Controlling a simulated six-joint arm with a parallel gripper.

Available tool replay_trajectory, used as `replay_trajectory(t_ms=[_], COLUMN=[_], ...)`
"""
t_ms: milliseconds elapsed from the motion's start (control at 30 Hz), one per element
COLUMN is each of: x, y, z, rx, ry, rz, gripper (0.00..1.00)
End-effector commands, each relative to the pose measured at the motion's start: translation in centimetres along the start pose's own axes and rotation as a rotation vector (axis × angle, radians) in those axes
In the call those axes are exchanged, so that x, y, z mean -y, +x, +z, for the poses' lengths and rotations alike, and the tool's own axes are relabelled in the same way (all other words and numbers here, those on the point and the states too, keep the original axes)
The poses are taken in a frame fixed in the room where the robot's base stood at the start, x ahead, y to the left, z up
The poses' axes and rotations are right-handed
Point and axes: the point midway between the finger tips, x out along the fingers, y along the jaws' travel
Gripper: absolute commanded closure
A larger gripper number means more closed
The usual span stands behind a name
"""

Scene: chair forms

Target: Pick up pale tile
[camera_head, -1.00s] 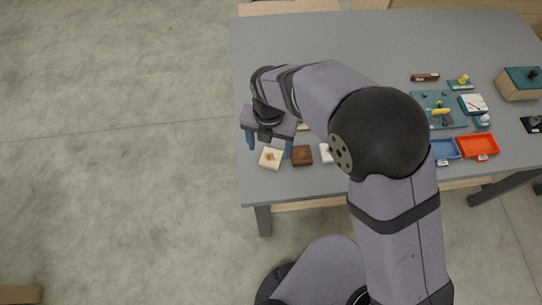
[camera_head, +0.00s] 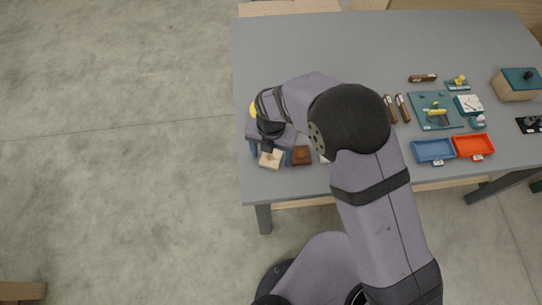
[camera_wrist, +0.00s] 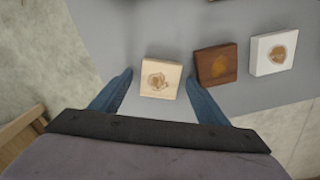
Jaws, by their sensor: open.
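The pale tile (camera_wrist: 160,79) is a light wood square with a brown mark on its top. It lies on the grey table near the front left corner. In the head view the tile (camera_head: 272,160) shows just in front of my gripper (camera_head: 270,153), partly covered by it. In the wrist view my gripper (camera_wrist: 158,88) is open, with one blue finger to the left of the tile and the other to its right. The fingers look apart from the tile. I cannot tell their height above the table.
A dark brown tile (camera_wrist: 215,64) stands close to the right finger, with a white tile (camera_wrist: 273,52) beyond it. A blue tray (camera_head: 433,151) and an orange tray (camera_head: 473,147) stand to the right. The table's (camera_head: 340,40) back left is clear.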

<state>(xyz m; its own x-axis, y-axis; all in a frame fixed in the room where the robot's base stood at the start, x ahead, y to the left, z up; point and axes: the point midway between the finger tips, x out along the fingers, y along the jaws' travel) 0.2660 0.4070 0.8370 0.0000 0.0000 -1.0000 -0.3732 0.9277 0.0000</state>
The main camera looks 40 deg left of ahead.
Motion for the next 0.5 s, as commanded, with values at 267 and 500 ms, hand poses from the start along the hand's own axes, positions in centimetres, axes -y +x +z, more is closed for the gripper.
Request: replay_trajectory(t_ms=[267,500], x=[-0.01,-0.02], y=[-0.03,-0.07], z=[0.00,0.01], rx=[0.000,0.000], ry=[0.000,0.000], rz=[0.000,0.000], gripper=[0.75,0.79])
